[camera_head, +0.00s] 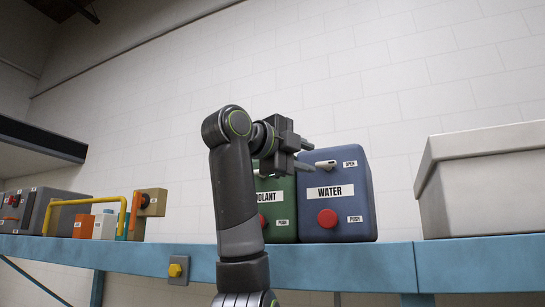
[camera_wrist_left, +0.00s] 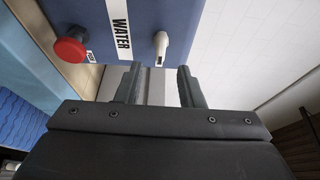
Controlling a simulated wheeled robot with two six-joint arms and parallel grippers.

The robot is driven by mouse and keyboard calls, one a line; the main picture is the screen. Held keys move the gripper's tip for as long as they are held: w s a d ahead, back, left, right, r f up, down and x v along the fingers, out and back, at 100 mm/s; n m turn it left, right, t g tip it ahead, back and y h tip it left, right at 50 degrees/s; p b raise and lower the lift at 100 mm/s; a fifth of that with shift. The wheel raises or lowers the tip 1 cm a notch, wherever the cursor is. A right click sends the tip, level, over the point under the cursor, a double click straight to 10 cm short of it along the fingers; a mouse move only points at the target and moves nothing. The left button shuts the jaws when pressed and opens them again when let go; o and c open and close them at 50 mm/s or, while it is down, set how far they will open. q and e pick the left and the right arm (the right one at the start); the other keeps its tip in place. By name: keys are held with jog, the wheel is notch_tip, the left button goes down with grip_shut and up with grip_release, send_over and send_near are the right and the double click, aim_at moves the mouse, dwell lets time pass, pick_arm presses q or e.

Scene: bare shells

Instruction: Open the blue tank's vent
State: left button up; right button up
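The blue tank (camera_head: 355,205), labelled WATER, stands on the blue shelf. A small pale vent lever (camera_head: 326,164) sticks out near its top, beside an OPEN label (camera_head: 350,163). A red button (camera_head: 327,218) with a PUSH label is lower on its front. My left gripper (camera_head: 306,155) is open and empty in front of the tank's upper left. In the left wrist view the pale lever (camera_wrist_left: 161,45) lies just beyond the gap between the open fingers (camera_wrist_left: 160,86), apparently not touching them. My right gripper is in neither view.
A green tank (camera_head: 280,205), partly hidden by my left arm, stands left of the blue one. A pale lidded box (camera_head: 485,180) is at the right. The blue shelf (camera_head: 350,267) has a yellow button (camera_head: 178,270) on its front edge. Several items stand at the left.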

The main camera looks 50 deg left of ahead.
pick_arm(q)
jog(key=s+d+b, duration=0.1)
jog(key=s+b, duration=0.3)
jog(key=s, duration=0.6)
jog(key=shift+s, duration=0.2)
